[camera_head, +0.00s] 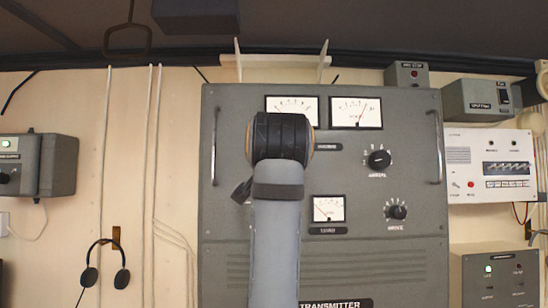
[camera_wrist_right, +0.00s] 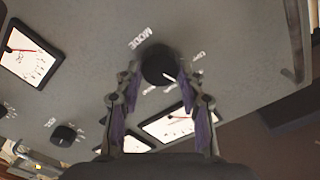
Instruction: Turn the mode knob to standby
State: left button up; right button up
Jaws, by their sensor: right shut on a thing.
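The black round mode knob (camera_wrist_right: 158,64) sits on the grey transmitter panel (camera_wrist_right: 85,50), beside the printed word MODE, in the right wrist view. My right gripper (camera_wrist_right: 158,75) has one finger on each side of the knob and is shut on it. Small white position labels lie around the knob, too small and blurred to read, so I cannot tell which position it points to. In the head view my right arm stands in front of the transmitter panel (camera_head: 400,260) and hides the mode knob and the fingertips. My left gripper is in neither view.
Two upper meters (camera_head: 356,113), a lower meter (camera_head: 328,208) and two other knobs (camera_head: 379,159) (camera_head: 397,212) are on the panel near my arm. Metal handles (camera_head: 434,147) stand out at its sides. A headset (camera_head: 105,265) hangs at left; a white unit (camera_head: 489,165) is at right.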

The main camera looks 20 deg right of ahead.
jog(key=o, duration=1.1)
jog(key=shift+o, duration=0.2)
notch_tip(320, 180, up, 10)
